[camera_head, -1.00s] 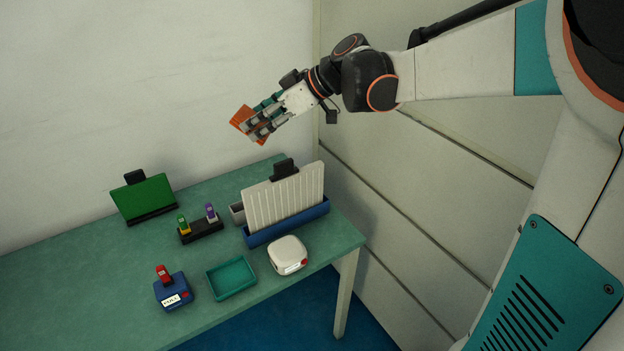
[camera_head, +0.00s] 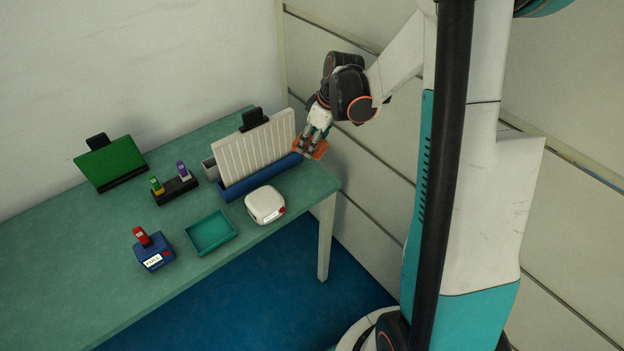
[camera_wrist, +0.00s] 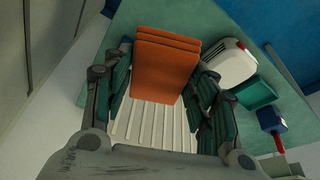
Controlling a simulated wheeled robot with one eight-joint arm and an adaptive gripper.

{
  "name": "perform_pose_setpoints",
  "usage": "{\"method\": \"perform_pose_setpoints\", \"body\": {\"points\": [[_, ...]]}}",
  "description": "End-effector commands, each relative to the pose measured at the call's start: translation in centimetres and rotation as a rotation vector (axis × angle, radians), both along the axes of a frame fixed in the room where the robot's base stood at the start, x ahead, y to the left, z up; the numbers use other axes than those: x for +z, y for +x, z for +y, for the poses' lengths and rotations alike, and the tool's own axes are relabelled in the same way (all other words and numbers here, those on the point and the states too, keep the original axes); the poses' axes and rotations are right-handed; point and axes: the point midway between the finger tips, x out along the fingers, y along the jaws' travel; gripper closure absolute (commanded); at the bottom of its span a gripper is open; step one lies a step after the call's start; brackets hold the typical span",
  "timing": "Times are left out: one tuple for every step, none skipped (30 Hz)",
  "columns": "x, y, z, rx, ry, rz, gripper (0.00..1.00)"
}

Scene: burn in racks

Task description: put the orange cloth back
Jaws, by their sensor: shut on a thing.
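The orange cloth (camera_head: 312,148) is a flat folded piece held in my gripper (camera_head: 313,142), near the right end of the table. In the wrist view the folded cloth (camera_wrist: 166,65) sits between the two fingers of my gripper (camera_wrist: 163,85), and its folded layers show at the far edge. My gripper is shut on it. In the head view the cloth is just right of the white ribbed panel (camera_head: 252,152). In the wrist view the panel's ribs (camera_wrist: 150,125) show behind and below the cloth. My fingers partly hide the cloth in the head view.
The panel stands in a blue base (camera_head: 240,185) with a grey box (camera_head: 209,168) beside it. A white rounded device (camera_head: 265,204), teal tray (camera_head: 211,232), blue box with red stick (camera_head: 153,252), black holder (camera_head: 175,189) and green panel (camera_head: 110,162) stand on the table (camera_head: 90,225).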

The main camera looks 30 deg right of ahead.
Motion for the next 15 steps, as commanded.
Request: {"method": "perform_pose_setpoints", "body": {"points": [[-1.7,0.0,0.0,0.0,0.0,0.0,0.73],[-2.5,0.1,0.0,0.001,0.0,0.0,0.73],[-3.4,0.0,0.0,0.001,0.0,-0.001,0.73],[-4.2,0.0,0.0,0.001,0.0,-0.001,0.73],[-4.9,0.1,0.0,0.001,0.0,-0.001,0.73],[-5.8,0.0,0.0,0.001,0.0,-0.001,0.73],[-6.6,0.0,0.0,0.001,0.0,-0.001,0.73],[-7.2,0.1,0.0,0.001,0.0,-0.001,0.73],[-8.0,0.0,0.0,0.001,0.0,-0.001,0.73],[-8.5,0.1,0.0,0.001,0.0,-0.001,0.73],[-9.0,0.1,0.0,0.001,0.0,-0.001,0.73],[-9.5,0.0,0.1,0.001,0.0,-0.001,0.73],[-9.9,0.0,0.1,0.001,0.0,-0.001,0.73],[-10.1,0.0,0.1,0.001,0.001,-0.002,0.73],[-10.4,0.0,0.1,0.001,0.001,-0.002,0.73]]}}
